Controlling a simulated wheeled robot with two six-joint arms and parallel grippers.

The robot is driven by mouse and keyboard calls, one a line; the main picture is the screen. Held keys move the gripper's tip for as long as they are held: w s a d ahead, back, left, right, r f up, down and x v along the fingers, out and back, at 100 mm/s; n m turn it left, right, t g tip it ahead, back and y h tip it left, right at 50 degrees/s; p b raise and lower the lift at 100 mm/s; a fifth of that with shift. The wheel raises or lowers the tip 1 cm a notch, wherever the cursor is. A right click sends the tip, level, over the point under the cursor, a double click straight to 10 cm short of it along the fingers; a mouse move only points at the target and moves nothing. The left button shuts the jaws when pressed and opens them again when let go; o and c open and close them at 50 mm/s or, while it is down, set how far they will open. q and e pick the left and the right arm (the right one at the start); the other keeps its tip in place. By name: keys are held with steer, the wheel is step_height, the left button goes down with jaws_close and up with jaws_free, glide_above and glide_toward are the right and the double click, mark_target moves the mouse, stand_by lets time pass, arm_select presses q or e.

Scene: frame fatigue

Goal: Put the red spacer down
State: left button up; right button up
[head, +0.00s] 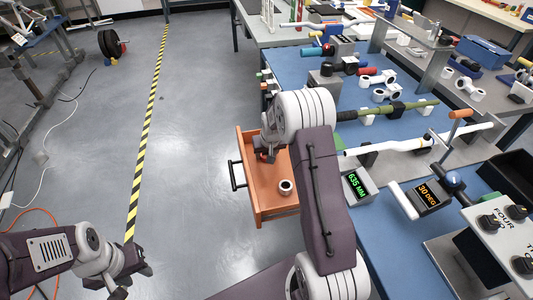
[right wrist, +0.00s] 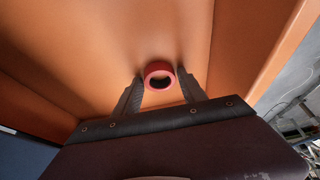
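The red spacer (right wrist: 148,82), a short ring, sits between the two fingertips of my right gripper (right wrist: 160,82) in the right wrist view. The fingers press it from both sides. Behind it is the orange-brown inside of the open drawer (head: 249,137). In the head view my right gripper (head: 268,150) reaches down into the drawer, and my arm hides most of it and the spacer. I cannot tell whether the spacer touches the drawer floor. My left gripper (head: 130,280) is low at the left over the floor, away from the drawer; its fingers are unclear.
A white ring (head: 286,187) lies in the near part of the drawer. The drawer's black handle (head: 236,175) faces left. The blue-topped bench (head: 392,222) on the right holds tubes, displays and fixtures. The grey floor left of the drawer is clear.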

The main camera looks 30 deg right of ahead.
steer(key=shift+o, duration=0.5)
steer(key=shift+r, duration=0.35)
steer(key=p+v, duration=0.3)
steer(key=v, duration=0.8)
steer(key=shift+s+r, duration=0.2)
steer(key=shift+r, duration=0.05)
steer(key=shift+a, duration=0.1)
